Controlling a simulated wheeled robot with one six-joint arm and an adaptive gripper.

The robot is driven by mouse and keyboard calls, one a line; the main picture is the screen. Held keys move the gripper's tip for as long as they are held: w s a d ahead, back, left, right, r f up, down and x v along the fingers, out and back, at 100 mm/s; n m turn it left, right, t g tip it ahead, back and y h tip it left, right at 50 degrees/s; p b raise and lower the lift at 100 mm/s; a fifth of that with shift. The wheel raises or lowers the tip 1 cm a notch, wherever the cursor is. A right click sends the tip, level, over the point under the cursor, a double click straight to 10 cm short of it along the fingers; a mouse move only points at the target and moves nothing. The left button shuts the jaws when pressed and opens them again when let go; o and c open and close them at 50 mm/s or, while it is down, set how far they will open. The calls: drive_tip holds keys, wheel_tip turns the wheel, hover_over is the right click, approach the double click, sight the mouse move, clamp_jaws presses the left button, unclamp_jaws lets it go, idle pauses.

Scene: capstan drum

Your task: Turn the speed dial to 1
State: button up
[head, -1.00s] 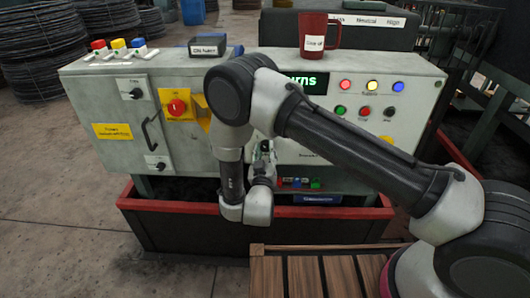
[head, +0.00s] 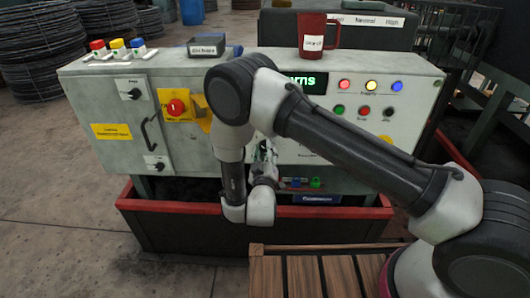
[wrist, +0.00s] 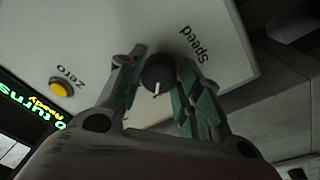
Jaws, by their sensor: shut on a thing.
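The speed dial (wrist: 156,70) is a round black knob with a white pointer line, on the pale panel in the wrist view. The pointer points toward the bottom of that picture. The word "Speed" stands beside it, upside down; I can read no numbers around the knob. My gripper (wrist: 160,66) has one green-padded finger on each side of the knob and is shut on it. In the head view my gripper (head: 264,150) is mostly hidden behind my own arm, low at the panel's middle, and the dial is hidden there.
A yellow "Zero" button (wrist: 61,87) and a lit green display (wrist: 30,105) lie left of the dial in the wrist view. The head view shows a red emergency knob (head: 176,107), coloured buttons (head: 371,86) and a red mug (head: 318,35) on top.

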drive_tip(key=o, duration=1)
drive_tip(key=shift+o, duration=0.2)
drive_tip(key=s, duration=0.7)
drive_tip(key=shift+s+f, duration=0.2)
drive_tip(key=shift+f, duration=0.2)
drive_tip(key=shift+a, duration=0.15)
